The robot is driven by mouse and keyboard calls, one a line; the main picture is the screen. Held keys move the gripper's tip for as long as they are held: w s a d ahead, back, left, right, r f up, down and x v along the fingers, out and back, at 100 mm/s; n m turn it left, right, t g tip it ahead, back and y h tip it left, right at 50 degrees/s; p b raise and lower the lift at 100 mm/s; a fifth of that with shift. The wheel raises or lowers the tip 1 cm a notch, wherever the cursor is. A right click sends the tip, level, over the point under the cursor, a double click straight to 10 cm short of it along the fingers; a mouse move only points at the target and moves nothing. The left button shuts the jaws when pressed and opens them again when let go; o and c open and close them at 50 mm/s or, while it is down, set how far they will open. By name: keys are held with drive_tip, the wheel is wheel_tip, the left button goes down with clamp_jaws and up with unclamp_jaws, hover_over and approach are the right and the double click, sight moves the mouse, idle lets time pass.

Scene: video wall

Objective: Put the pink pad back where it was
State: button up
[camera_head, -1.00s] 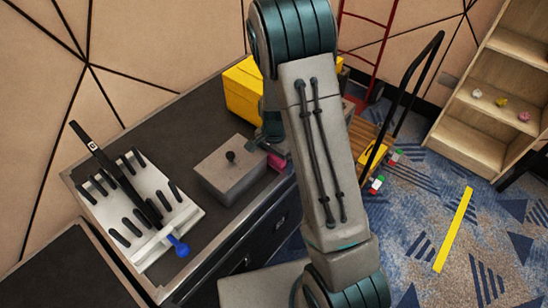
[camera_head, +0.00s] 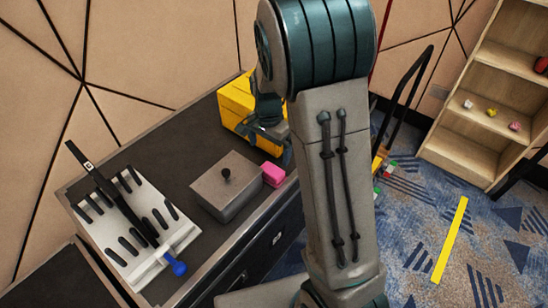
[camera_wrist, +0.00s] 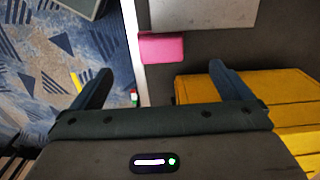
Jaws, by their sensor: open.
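The pink pad (camera_head: 273,174) lies on the dark counter, close against the right side of a grey box with a black knob (camera_head: 227,184). In the wrist view the pad (camera_wrist: 162,47) is below the grey box's edge (camera_wrist: 200,14) and near the counter's pale edge. My gripper (camera_head: 268,135) is open and empty above the counter, behind the pad and in front of the yellow box. In the wrist view its two fingers (camera_wrist: 158,85) are spread wide, with the pad beyond them and not between them.
A yellow box (camera_head: 240,105) stands behind my gripper; it fills the lower right of the wrist view. A white rack with black slots and a blue-handled tool (camera_head: 130,225) is at left. A wooden shelf (camera_head: 470,130) with small objects stands at right.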

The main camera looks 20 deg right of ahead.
drive_tip(key=s+r+n+t, duration=0.1)
drive_tip(key=s+r+n, duration=0.4)
drive_tip(key=s, duration=0.5)
drive_tip(key=s+r+n+t, duration=0.1)
drive_tip(key=s+r+n, duration=0.4)
drive_tip(key=s+r, duration=0.2)
drive_tip(key=s, duration=0.2)
drive_tip(key=shift+s+d+r+n+t, duration=0.3)
drive_tip(key=shift+s+d+t, duration=0.1)
drive_tip(key=shift+c, duration=0.2)
